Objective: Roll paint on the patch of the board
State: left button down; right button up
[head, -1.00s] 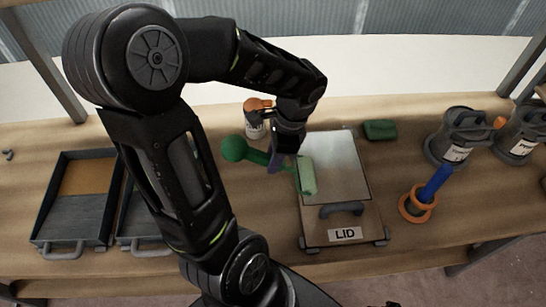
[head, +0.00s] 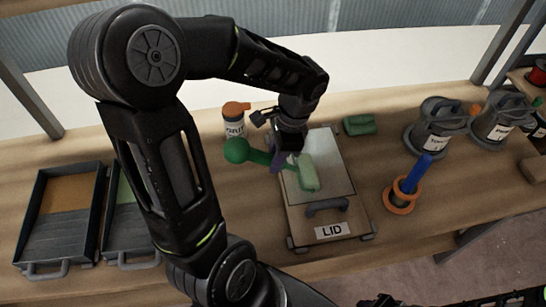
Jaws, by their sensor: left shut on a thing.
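My left gripper (head: 287,160) is shut on a paint roller whose handle ends in a dark green knob (head: 237,150) to the left. The roller's pale green sleeve (head: 308,172) lies over the left-middle part of a pale grey panel on the board (head: 335,162); whether it presses on it cannot be told. No clear paint edge shows on the panel. The board's front has a dark handle (head: 327,207) and a label reading LID (head: 332,230). Dark parts of my right arm show at the bottom right edge; its jaws cannot be made out.
Two grey trays, one with orange-brown (head: 66,196) and one with green (head: 126,190), stand left. An orange-capped bottle (head: 234,124) is behind the knob. A green block (head: 359,125), a blue-handled tool in an orange ring (head: 402,195) and grey cans (head: 437,125) stand right.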

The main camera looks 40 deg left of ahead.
aim_at(293, 166)
pick_arm(q)
jog(key=shift+w+d+f, duration=0.15)
jog(key=shift+w+d, duration=1.35)
jog(key=shift+w, duration=0.3)
jog(key=shift+w, duration=0.1)
jog(key=shift+w+d, duration=0.75)
jog(key=shift+w, duration=0.2)
jog(key=shift+w+d, duration=0.75)
jog(key=shift+w, duration=0.15)
jog(key=shift+s, duration=0.1)
jog(key=shift+s+a, duration=1.55)
jog(key=shift+s, duration=0.25)
jog(key=shift+s+a, duration=0.75)
jog(key=shift+s, duration=0.2)
jog(key=shift+s+a, duration=0.7)
jog(key=shift+s, duration=0.25)
